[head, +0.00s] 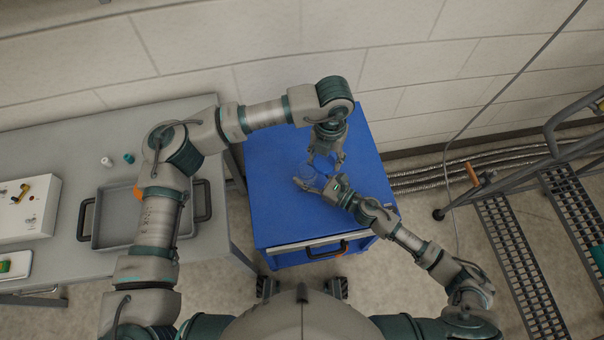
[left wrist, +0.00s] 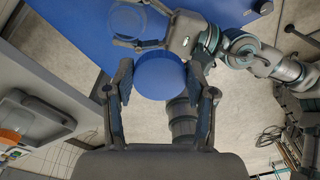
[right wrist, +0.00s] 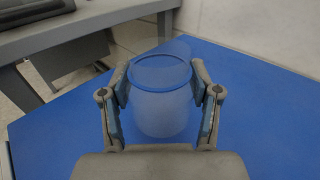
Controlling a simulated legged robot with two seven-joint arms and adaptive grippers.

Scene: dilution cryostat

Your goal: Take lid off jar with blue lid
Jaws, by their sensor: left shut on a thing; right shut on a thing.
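The clear jar (right wrist: 162,112) stands upright on the blue cart top, its round rim showing in the right wrist view. My right gripper (right wrist: 160,85) is shut around its sides. The jar also shows in the left wrist view (left wrist: 127,20) and, small and pale, in the head view (head: 308,173). The blue lid (left wrist: 160,76) is a flat disc between the fingers of my left gripper (left wrist: 163,75), which is shut on it. It appears apart from the jar, to one side of it. In the head view, my left gripper (head: 326,160) is just behind my right gripper (head: 318,181).
The blue cart (head: 275,225) has free room around the jar. A grey bench (head: 60,150) at left carries a tray (head: 118,215), a white cap (head: 106,162) and a teal cap (head: 128,158). A wall stands behind; metal steps (head: 515,260) are at right.

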